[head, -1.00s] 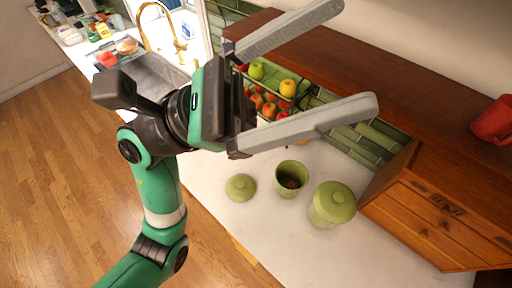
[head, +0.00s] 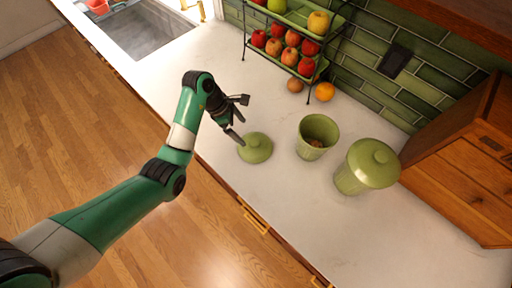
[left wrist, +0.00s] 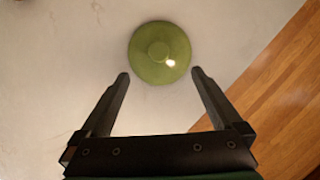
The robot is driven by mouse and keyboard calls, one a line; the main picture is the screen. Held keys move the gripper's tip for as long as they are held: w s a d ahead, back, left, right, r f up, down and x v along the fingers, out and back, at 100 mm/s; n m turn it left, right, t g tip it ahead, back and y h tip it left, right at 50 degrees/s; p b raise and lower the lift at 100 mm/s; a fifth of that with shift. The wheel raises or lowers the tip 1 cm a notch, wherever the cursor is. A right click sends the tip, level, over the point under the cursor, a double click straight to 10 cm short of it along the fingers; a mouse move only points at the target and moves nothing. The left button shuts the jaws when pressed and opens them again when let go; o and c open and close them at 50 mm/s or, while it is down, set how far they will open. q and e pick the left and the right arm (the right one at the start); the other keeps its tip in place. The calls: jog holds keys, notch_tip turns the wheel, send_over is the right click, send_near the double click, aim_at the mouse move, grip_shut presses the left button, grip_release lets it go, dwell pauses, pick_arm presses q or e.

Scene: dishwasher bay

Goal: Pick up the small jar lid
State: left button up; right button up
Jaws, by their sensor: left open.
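The small jar lid (head: 256,148) is a round green disc with a knob, lying flat on the white counter. It also shows in the left wrist view (left wrist: 159,52), just beyond the fingertips. My left gripper (head: 238,121) is low over the counter beside the lid, on its left in the head view. In the left wrist view the two fingers (left wrist: 161,74) are wide apart with nothing between them, and the lid lies centred ahead of their tips. The open green jar (head: 317,137) stands right of the lid, with something brown inside. My right gripper is not in view.
A larger green jar with its lid on (head: 368,167) stands right of the open jar. A fruit rack (head: 292,42), an orange (head: 325,92) and a wooden cabinet (head: 460,160) line the back. The counter's front edge is close to the lid; the counter near the sink (head: 150,30) is clear.

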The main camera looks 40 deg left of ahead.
aim_at(254, 142)
pick_arm(q)
jog(key=b+x, duration=0.1)
jog(key=x, duration=0.4)
jog(key=shift+w+d+f, duration=0.15)
jog(key=shift+d+f, duration=0.05)
jog(key=shift+f, duration=0.15)
jog(key=x, duration=0.1)
jog(key=b+x, duration=0.1)
jog(key=x, duration=0.1)
jog(key=b+x, duration=0.1)
jog(key=x, duration=0.1)
jog(key=shift+w, duration=0.3)
jog(key=c, duration=1.4)
